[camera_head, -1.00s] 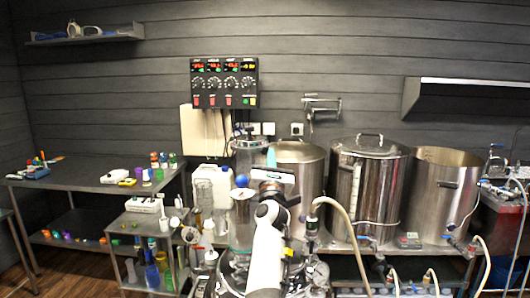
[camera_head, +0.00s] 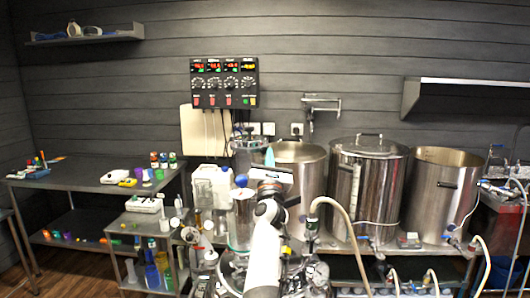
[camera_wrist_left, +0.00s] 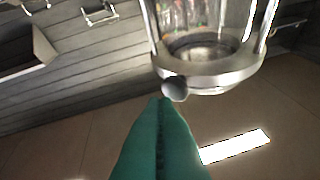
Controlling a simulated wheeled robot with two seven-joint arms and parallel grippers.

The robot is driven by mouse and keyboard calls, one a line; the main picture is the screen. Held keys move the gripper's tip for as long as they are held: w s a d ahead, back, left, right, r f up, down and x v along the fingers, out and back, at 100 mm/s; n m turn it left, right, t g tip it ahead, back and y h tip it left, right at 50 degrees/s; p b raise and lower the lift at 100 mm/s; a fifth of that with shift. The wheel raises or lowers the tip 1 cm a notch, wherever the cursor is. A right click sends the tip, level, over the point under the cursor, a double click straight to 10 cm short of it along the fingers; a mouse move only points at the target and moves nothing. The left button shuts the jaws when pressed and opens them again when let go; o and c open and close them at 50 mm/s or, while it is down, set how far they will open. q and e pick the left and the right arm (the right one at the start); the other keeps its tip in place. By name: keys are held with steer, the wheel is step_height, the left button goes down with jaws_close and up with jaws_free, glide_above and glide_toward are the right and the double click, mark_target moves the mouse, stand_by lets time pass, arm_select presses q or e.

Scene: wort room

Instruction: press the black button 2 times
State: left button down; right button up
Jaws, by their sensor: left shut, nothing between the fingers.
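My left gripper (camera_head: 270,157) points upward in the head view, in front of the metal kettles. Its teal fingers also show in the left wrist view (camera_wrist_left: 162,104), pressed together and empty. Just beyond the fingertips there is a small dark round button-like part (camera_wrist_left: 175,88) on the metal collar of a clear glass vessel (camera_wrist_left: 205,40). The tips look very close to it; I cannot tell whether they touch. In the head view the button cannot be made out. My right gripper is not in view.
A control panel (camera_head: 224,82) with knobs and lit displays hangs on the wall. Large metal kettles (camera_head: 368,185) stand to the right of my arm. A side table (camera_head: 90,176) holds small items.

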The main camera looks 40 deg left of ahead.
arm_select(q)
steer(key=shift+w+a, duration=0.15)
steer(key=shift+a, duration=0.5)
stand_by(0.7)
steer(key=shift+d, duration=0.15)
steer(key=shift+s+d, duration=0.3)
steer(key=shift+d, duration=0.4)
steer(key=shift+d, duration=0.1)
steer(key=d, duration=0.2)
steer(key=s+d+p, duration=0.1)
steer(key=d, duration=0.1)
steer(key=shift+s+d, duration=0.1)
steer(key=shift+d, duration=0.25)
stand_by(0.8)
